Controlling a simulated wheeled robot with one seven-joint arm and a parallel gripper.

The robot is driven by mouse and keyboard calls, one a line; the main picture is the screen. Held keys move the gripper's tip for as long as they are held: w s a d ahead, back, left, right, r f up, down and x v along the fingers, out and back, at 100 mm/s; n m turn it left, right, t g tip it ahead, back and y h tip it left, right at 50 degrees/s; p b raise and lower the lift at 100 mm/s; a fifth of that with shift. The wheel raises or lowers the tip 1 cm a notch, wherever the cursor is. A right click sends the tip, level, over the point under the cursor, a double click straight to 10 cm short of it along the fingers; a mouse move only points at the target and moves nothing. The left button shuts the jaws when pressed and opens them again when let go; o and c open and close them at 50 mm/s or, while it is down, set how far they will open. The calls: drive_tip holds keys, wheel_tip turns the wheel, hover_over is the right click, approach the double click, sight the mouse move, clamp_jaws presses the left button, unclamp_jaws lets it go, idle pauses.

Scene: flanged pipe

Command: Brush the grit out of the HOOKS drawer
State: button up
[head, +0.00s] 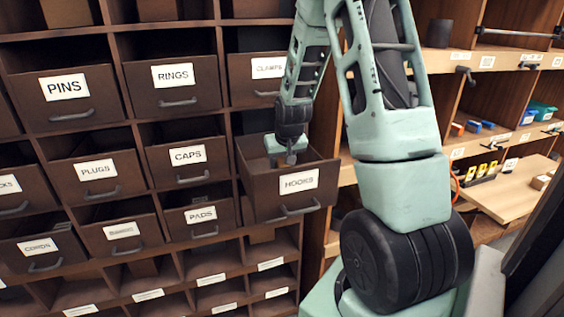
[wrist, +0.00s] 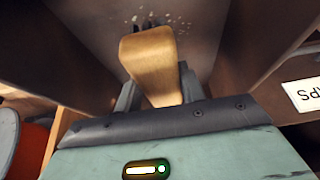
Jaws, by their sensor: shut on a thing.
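The HOOKS drawer (head: 296,208) is pulled out from the cabinet in the head view, with its label facing front. My gripper (head: 287,153) reaches down into its open top. In the wrist view my gripper (wrist: 155,92) is shut on a brush with a wooden handle (wrist: 152,62). Dark bristles show at the brush's far end. Pale grit specks (wrist: 178,21) lie on the grey drawer floor around and beyond the bristles. Whether the bristles touch the floor is unclear. The brush cannot be made out in the head view, and part of the drawer's inside is hidden.
Other labelled drawers, such as CAPS (head: 187,161) and PADS (head: 202,219), stand to the left. The CLAMPS drawer (head: 262,78) is above, partly behind my arm. Shelves with small parts (head: 480,127) stand at right. The drawer's side walls are close around my gripper.

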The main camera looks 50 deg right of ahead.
sight(282, 159)
drive_tip(key=shift+s+r+p, duration=0.1)
drive_tip(key=shift+r+p, duration=2.85)
drive_tip(key=shift+r, duration=0.05)
wheel_tip(282, 159, up, 8)
drive_tip(key=p, duration=0.5)
drive_tip(key=shift+f, duration=0.15)
drive_tip(key=shift+s+d, duration=0.1)
